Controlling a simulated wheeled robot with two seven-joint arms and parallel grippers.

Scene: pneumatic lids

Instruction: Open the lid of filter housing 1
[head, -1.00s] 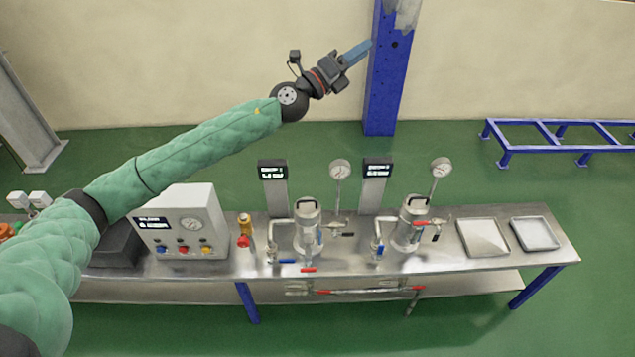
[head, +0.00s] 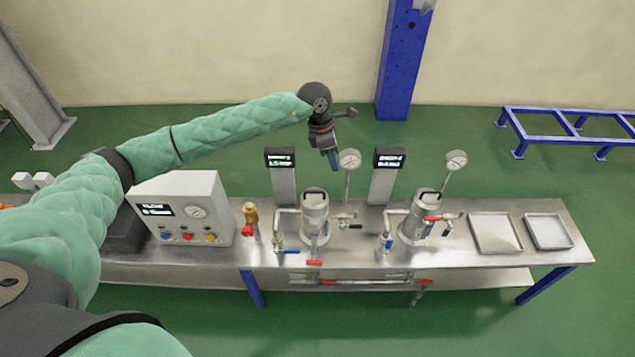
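Two metal filter housings with lids stand on the steel bench. The left filter housing (head: 315,217) has its lid (head: 314,197) on top, seemingly closed. The right filter housing (head: 414,226) also has its lid (head: 426,195) on. The labels are too small to tell which is housing 1. My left gripper (head: 334,162) hangs in the air above and behind the left housing, with its bluish fingers pointing down, apart from the housing. The fingers overlap in this view, so their opening is unclear. My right gripper is not in view.
Two display posts (head: 283,182) (head: 384,186) and two gauges (head: 349,160) (head: 456,160) rise beside the housings. Two trays (head: 496,233) (head: 548,231) lie right. Red- and blue-handled valves line the bench front.

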